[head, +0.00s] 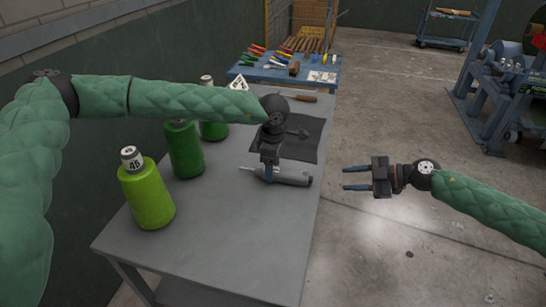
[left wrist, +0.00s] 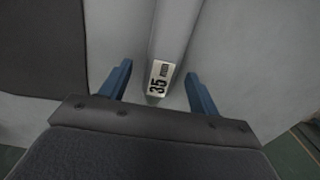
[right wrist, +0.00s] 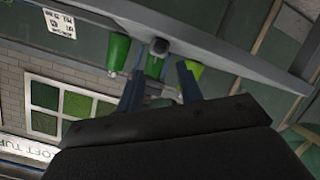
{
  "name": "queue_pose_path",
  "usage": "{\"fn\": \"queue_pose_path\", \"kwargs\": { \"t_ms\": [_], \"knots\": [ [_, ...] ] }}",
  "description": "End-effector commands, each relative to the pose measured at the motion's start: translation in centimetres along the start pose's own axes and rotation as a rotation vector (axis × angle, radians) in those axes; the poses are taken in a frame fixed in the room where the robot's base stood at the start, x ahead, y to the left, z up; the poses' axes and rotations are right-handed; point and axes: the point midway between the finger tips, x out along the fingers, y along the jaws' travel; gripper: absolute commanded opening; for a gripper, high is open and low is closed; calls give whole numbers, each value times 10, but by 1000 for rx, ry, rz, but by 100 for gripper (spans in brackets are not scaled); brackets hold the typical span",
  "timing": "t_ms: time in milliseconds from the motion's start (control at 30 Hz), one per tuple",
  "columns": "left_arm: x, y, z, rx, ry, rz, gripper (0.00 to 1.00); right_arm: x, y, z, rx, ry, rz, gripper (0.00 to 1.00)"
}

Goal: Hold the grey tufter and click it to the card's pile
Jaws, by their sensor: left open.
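The grey tufter (head: 292,175) lies on the grey table, its thin tip pointing left. My left gripper (head: 268,174) is over it, pointing down, and hides part of it. In the left wrist view the tufter (left wrist: 180,35) runs between the two open blue fingers, with a white label reading 35; I cannot tell whether the fingers touch it. A white folded card (head: 238,83) stands at the table's far left; its print is too small to read. My right gripper (head: 344,178) is open and empty beyond the table's right edge.
Green cones (head: 147,192) stand along the table's left side, the nearest marked 45. A dark mat (head: 302,140) lies behind the tufter. A blue table (head: 275,75) with coloured tools stands beyond. The table's near part is clear.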

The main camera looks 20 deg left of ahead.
Motion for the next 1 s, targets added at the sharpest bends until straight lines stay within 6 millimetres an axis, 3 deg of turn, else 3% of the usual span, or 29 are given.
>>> {"fn": "queue_pose_path", "kwargs": {
  "t_ms": [200, 500, 833, 1000],
  "knots": [
    [15, 0, 0, 0, 0, -1, 62, 0, 0, 0, 0, 0, 0, 36],
    [17, 0, 0, 0, 0, 0, 62, 0, 0, 0, 0, 0, 0, 36],
    [17, 0, 0, 0, 0, 0, 0, 0, 0, 0, 0, 0, 0, 36],
    [17, 0, 0, 0, 0, 0, 0, 1, 0, 0, -25, 4, 0, 3]
  ]
}}
